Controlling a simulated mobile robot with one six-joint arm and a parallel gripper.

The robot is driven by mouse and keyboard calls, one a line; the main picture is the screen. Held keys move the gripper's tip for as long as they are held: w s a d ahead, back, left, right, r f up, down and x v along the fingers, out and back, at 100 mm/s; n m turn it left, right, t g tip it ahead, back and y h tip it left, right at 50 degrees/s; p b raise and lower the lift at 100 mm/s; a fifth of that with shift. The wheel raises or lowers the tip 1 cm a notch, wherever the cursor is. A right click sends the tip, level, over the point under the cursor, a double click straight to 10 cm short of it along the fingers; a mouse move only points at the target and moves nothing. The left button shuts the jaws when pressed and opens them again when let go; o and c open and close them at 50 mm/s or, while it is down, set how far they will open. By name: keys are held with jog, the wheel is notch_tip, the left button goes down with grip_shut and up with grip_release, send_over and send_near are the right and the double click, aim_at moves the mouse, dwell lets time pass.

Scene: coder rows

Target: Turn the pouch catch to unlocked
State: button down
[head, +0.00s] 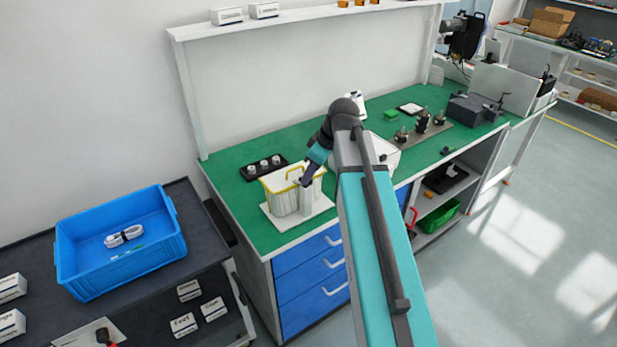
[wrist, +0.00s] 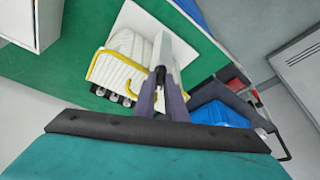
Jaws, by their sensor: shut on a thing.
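A white pouch with a yellow rim (head: 283,196) stands upright on a white base plate (head: 322,208) at the near left of the green bench. Beside it on the plate rises a pale grey post (head: 306,202). The pouch's ribbed side also shows in the wrist view (wrist: 120,68), left of the post (wrist: 166,52). My gripper (head: 304,182) reaches down at the top of the post. In the wrist view my gripper (wrist: 162,80) is shut on the pouch catch at the post's top. The catch is mostly hidden between the fingers, so its turn cannot be read.
A black tray with several white-topped pieces (head: 263,167) lies behind the pouch. A white bin (head: 385,152) stands to the right, beyond my arm. A blue crate (head: 120,245) sits on the dark side table. The bench's front left corner is clear.

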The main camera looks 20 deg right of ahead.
jog(key=n, duration=0.2)
jog(key=n+g+y+b, duration=0.1)
jog(key=n, duration=0.1)
jog(key=w+n+g+b, duration=0.1)
jog(key=n, duration=0.1)
jog(key=shift+d, duration=0.2)
jog(key=n+g+b, duration=0.1)
jog(key=n, duration=0.2)
jog(key=shift+w+n+y, duration=0.1)
jog(key=shift+n+y, duration=0.2)
jog(key=shift+a+n+g+b, duration=0.1)
jog(key=shift+n+g+b, duration=0.6)
jog(key=shift+n, duration=0.7)
jog(key=c, duration=1.8)
grip_release()
jog(key=shift+r, duration=0.1)
